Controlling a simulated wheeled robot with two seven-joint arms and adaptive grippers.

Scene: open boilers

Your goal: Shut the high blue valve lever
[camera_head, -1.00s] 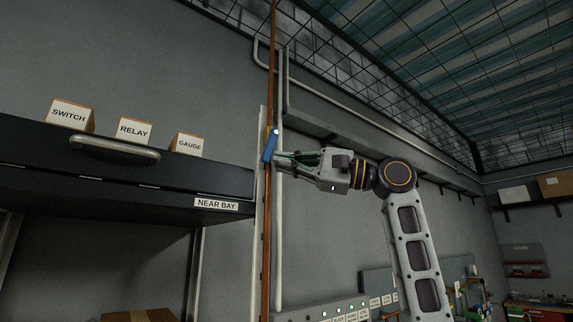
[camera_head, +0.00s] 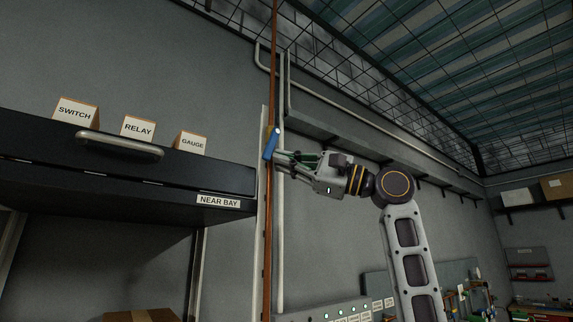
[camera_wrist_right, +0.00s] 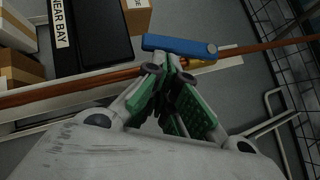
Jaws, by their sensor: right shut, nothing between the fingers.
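The blue valve lever (camera_head: 271,144) sits high on a thin copper-brown pipe that runs up the wall. It is tilted slightly off the pipe's line, its upper end at a brass-coloured fitting. In the right wrist view the lever (camera_wrist_right: 178,46) lies just beyond my fingertips, crossing the pipe (camera_wrist_right: 70,87) at a shallow angle. My right gripper (camera_head: 279,156) is shut and empty, its tips close to the lever's lower part from the right. I cannot tell whether they touch it. In the right wrist view the right gripper (camera_wrist_right: 167,64) shows its green-padded fingers together. My left gripper is out of view.
A dark cabinet (camera_head: 110,170) marked NEAR BAY, with SWITCH, RELAY and GAUGE boxes on top, stands left of the pipe. A pale conduit (camera_head: 280,240) runs beside the pipe. A long wall ledge (camera_head: 330,133) lies above my right arm.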

